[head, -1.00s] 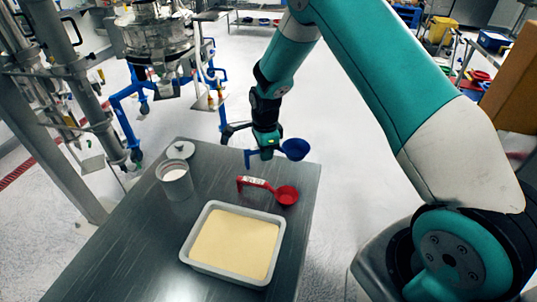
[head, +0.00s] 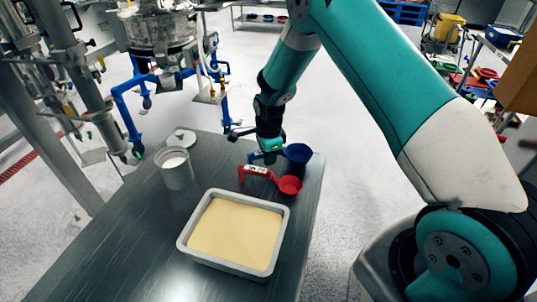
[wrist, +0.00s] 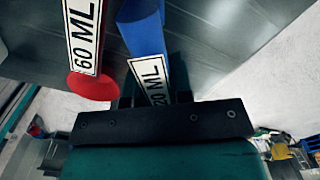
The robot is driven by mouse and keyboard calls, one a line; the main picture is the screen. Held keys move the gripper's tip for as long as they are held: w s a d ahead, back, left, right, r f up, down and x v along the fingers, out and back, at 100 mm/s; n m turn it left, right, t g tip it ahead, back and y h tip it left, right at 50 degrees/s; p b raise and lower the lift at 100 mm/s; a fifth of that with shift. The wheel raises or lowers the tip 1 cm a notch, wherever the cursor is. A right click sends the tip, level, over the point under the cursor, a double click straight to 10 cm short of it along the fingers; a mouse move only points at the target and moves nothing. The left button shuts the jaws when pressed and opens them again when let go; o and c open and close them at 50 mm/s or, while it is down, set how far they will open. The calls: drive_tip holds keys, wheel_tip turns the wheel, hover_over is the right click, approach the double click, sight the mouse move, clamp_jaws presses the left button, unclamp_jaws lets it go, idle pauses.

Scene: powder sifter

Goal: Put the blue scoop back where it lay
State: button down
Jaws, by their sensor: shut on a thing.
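The blue scoop (head: 298,153) is at the far right corner of the dark table (head: 140,225). My gripper (head: 268,155) is shut on its handle, which also shows in the wrist view (wrist: 145,40) with a label ending in "20 ML". The scoop is at or just above the table top; I cannot tell if it touches. The red scoop (head: 289,185) lies right in front of it. Its handle, labelled "60 ML" (wrist: 84,40), is close beside the blue handle in the wrist view. The gripper's fingertips are mostly hidden.
A grey tray of pale yellow powder (head: 283,232) stands at the front of the table. A cup of white powder (head: 175,170) and a round lid (head: 181,138) are at the left. A steel sifter machine with blue legs (head: 118,105) stands behind the table.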

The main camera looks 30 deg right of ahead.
drive_tip(key=shift+f+b, duration=0.5)
drive_tip(key=shift+f, duration=0.2)
drive_tip(key=c, duration=0.9)
unclamp_jaws()
drive_tip(key=shift+r, duration=0.1)
drive_tip(key=shift+c, duration=0.2)
